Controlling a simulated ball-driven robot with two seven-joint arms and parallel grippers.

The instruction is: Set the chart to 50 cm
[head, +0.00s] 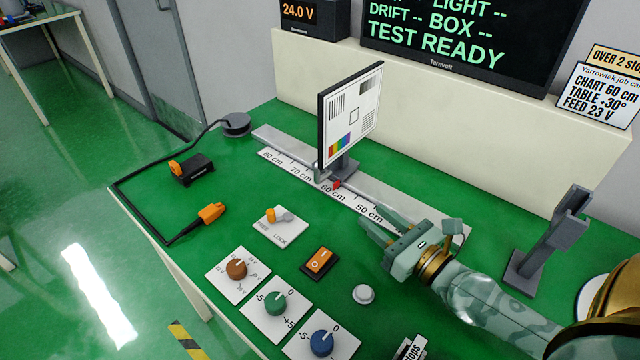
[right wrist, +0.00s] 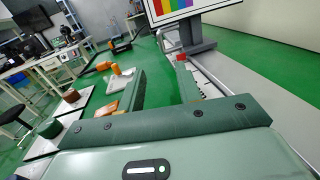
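The test chart (head: 348,115), a white board with a colour strip, stands upright on a grey carriage (head: 343,168) on the scale rail (head: 385,196). A red pointer (head: 336,184) at the carriage's foot is near the 60 cm mark. The 50 cm mark (head: 369,212) is nearer my right gripper (head: 376,230), which is open and empty, low beside the rail and apart from the carriage. In the right wrist view the open fingers (right wrist: 162,78) point towards the carriage (right wrist: 190,47) and red pointer (right wrist: 181,57). My left gripper is not in view.
A FREE/LOCK lever plate (head: 279,223), orange rocker switch (head: 319,262), white button (head: 363,294) and several knobs are in front of the rail. A grey stand (head: 549,240) is at right. The job card (head: 598,95) reads chart 60 cm. The screen (head: 460,35) reads TEST READY.

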